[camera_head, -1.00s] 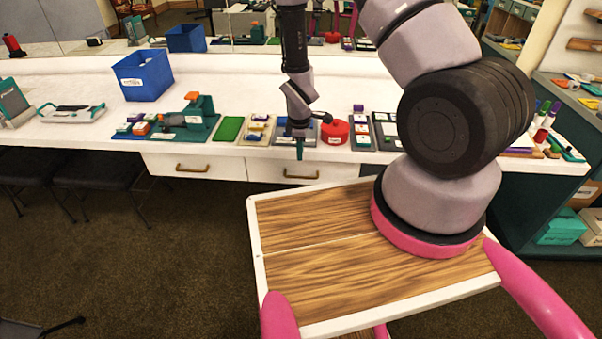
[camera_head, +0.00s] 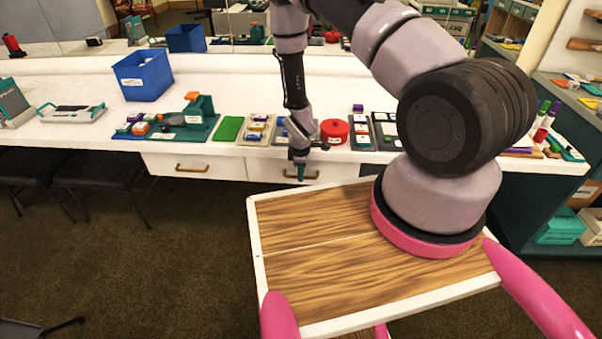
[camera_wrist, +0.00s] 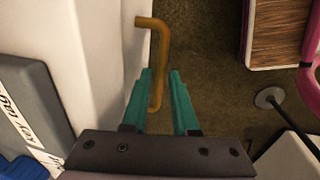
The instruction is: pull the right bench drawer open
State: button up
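The right bench drawer (camera_head: 262,170) is a white front under the bench top and looks shut. Its brass handle (camera_head: 312,177) is partly hidden behind my gripper (camera_head: 301,176) in the head view. In the wrist view the handle (camera_wrist: 163,45) stands out from the white drawer front (camera_wrist: 112,40). My gripper's teal fingers (camera_wrist: 160,78) are apart, and one end of the handle lies between them as seen from the wrist. A gap shows on the right side of the handle; I cannot tell whether the left finger touches it.
The left drawer (camera_head: 220,167) with its own brass handle is shut. Trays, a red round container (camera_head: 334,131) and a blue bin (camera_head: 145,76) stand on the white bench top (camera_head: 235,85). Dark chairs (camera_head: 90,175) are at the left.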

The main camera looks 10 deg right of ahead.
grip_shut()
dwell(1.4)
